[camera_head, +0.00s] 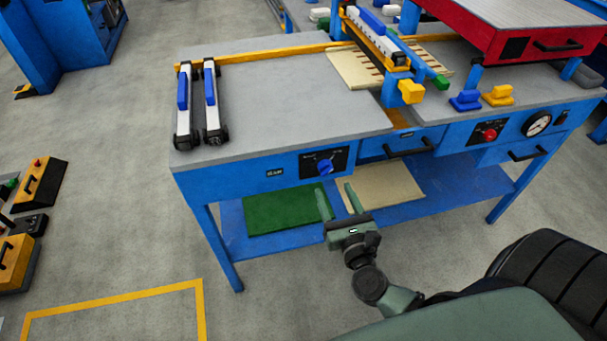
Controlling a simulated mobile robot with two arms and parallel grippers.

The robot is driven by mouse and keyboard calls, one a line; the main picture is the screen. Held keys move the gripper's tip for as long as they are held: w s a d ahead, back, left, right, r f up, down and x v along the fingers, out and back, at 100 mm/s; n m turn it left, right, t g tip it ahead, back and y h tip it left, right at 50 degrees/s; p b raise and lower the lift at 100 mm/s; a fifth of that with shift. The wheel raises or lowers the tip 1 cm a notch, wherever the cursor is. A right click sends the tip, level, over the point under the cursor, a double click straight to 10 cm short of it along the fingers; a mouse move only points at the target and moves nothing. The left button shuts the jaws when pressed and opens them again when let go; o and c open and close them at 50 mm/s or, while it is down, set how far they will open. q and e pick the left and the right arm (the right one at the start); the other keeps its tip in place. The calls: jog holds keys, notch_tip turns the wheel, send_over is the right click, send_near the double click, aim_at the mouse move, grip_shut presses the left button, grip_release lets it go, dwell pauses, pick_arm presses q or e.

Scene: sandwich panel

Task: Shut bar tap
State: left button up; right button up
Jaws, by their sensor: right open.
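A blue knob (325,168), which looks like the tap, sits on a small black panel (342,158) on the front face of the blue bench. Marks around the knob are too small to read. My right gripper (336,188) is open and empty, with its two green fingers pointing up toward the bench front, just below the knob in the picture. I cannot tell how far it is from the knob; no contact shows. My left gripper is out of view.
The bench's grey top (280,100) carries two blue-and-white bars (184,110) and a slotted board (352,72). A red button (490,134) and a gauge (537,124) are farther right. Green (285,210) and beige panels (390,188) lie on the lower shelf.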

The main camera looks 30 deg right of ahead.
aim_at(328, 174)
jog(key=shift+w+d+r, duration=0.1)
jog(key=shift+w+d, duration=0.2)
jog(key=shift+w, duration=0.25)
jog(key=shift+w+d+r, duration=0.1)
jog(key=shift+w+d, duration=0.15)
jog(key=shift+w, duration=0.3)
jog(key=x, duration=0.3)
jog(key=shift+w+f+p, duration=0.1)
jog(key=shift+w+p, duration=0.25)
jog(key=shift+w, duration=0.05)
jog(key=shift+w+d, duration=0.15)
jog(key=shift+w, duration=0.35)
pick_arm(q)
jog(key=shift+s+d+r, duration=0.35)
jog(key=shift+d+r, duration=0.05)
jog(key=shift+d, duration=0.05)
pick_arm(e)
grip_shut()
